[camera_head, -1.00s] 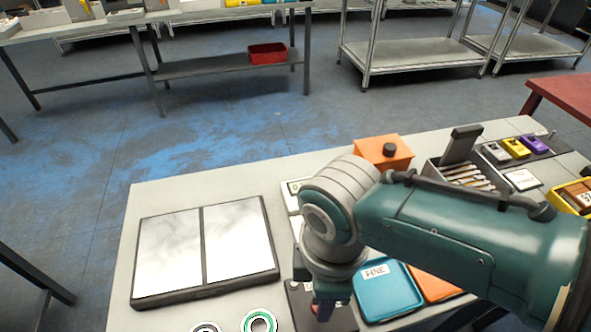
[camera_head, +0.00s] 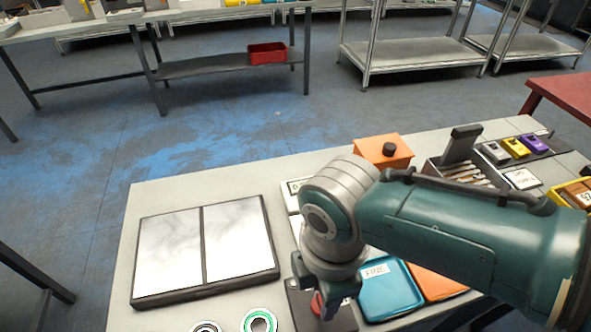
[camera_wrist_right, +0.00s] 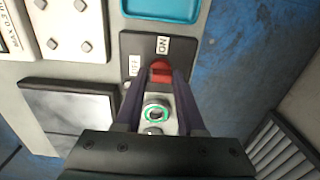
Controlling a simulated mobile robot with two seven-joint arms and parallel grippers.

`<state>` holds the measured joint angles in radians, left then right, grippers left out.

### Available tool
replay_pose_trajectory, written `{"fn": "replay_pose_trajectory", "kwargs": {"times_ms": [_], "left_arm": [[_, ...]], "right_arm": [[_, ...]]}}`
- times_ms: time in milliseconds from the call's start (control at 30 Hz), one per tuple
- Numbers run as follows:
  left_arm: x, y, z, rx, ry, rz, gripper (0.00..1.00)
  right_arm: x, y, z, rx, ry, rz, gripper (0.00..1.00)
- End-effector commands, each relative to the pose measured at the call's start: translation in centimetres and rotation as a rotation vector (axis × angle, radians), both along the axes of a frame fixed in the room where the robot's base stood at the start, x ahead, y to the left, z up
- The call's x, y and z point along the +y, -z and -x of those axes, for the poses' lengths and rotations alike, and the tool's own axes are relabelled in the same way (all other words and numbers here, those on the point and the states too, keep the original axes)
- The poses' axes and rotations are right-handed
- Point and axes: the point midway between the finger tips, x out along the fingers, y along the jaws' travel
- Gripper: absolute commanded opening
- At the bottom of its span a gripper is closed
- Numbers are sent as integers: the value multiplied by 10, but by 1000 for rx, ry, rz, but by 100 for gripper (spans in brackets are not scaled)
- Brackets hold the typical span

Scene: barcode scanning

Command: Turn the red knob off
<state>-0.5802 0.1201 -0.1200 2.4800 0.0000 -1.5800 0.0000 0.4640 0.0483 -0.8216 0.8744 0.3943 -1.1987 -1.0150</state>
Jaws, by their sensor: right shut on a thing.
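The red knob (camera_wrist_right: 161,72) sits on a dark panel (camera_wrist_right: 137,45), which has a white "ON" label (camera_wrist_right: 163,46) and a second small label (camera_wrist_right: 134,66) beside the knob. My right gripper (camera_wrist_right: 160,77) is shut on the knob, with one finger on each side of it, in the right wrist view. In the head view the right gripper (camera_head: 326,301) is low over the dark panel (camera_head: 342,319) near the table's front, and some red of the knob (camera_head: 317,305) shows beside it. My right wrist hides part of the panel there. My left gripper is in no view.
A two-panel plate (camera_head: 271,283) lies left of the panel. A green ring bearing (camera_head: 258,313) is at the front edge. A blue tray (camera_head: 388,296) marked "FINE" and an orange tray (camera_head: 436,284) are to the right. An orange box (camera_head: 382,151) with a black knob stands behind.

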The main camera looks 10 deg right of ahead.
Motion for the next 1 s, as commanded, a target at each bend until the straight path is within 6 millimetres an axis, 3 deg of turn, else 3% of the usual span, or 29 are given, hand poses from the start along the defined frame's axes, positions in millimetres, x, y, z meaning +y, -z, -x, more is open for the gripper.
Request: {"fn": "replay_pose_trajectory", "kwargs": {"times_ms": [67, 100, 333, 667, 1000], "left_arm": [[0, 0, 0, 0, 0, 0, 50], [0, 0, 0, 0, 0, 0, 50], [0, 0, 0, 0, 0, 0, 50], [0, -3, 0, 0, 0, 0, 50], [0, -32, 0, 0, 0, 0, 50]], "right_arm": [[0, 1, 0, 0, -3, 1, 0], [0, 1, 0, -1, -3, 1, 41], [0, 0, 0, 0, -1, 1, 66], [0, -5, 0, -1, 0, 1, 68], [0, -67, -1, -4, -1, 0, 68]]}}
